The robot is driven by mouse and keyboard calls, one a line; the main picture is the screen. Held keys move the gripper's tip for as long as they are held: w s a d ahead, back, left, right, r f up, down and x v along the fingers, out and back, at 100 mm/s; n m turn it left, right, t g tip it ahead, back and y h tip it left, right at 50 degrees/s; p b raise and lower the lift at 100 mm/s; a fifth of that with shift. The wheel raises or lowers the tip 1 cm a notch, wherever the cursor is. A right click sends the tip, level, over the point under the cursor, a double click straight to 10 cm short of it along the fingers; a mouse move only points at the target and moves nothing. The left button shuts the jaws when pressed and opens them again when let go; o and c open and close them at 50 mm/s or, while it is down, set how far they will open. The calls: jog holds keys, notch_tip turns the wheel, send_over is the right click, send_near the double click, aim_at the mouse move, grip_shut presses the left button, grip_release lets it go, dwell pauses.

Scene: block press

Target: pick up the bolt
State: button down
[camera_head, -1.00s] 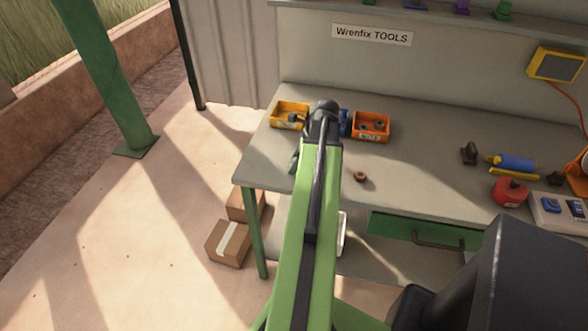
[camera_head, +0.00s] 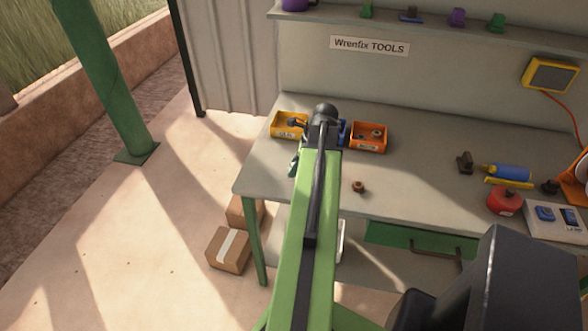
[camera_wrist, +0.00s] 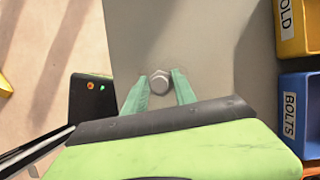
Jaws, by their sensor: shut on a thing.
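The bolt (camera_wrist: 160,84) shows in the wrist view as a grey hex head between the two teal fingers. My gripper (camera_wrist: 160,76) is shut on it, over the grey bench top. The bolt's shank is hidden. In the head view my arm hides the bolt, and only a little of my gripper (camera_head: 293,165) shows left of the arm, near the bench's left end. A blue bin (camera_wrist: 298,108) labelled BOLTS is at the right of the wrist view; my arm mostly covers it in the head view.
A yellow bin (camera_head: 281,135) holding a dark item and an orange bin (camera_head: 369,148) holding small parts flank the blue one. A brown nut-like piece (camera_head: 358,187) lies on the bench (camera_head: 420,175). A red container (camera_head: 505,201) and blue cylinder (camera_head: 513,173) are farther right.

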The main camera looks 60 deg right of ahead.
jog(key=s+d+r+p, duration=0.6)
jog(key=s+r, duration=0.1)
jog(key=s, duration=0.2)
jog(key=shift+s+d+r, duration=0.3)
jog(key=shift+s+r, duration=0.05)
jog(key=shift+w, duration=0.1)
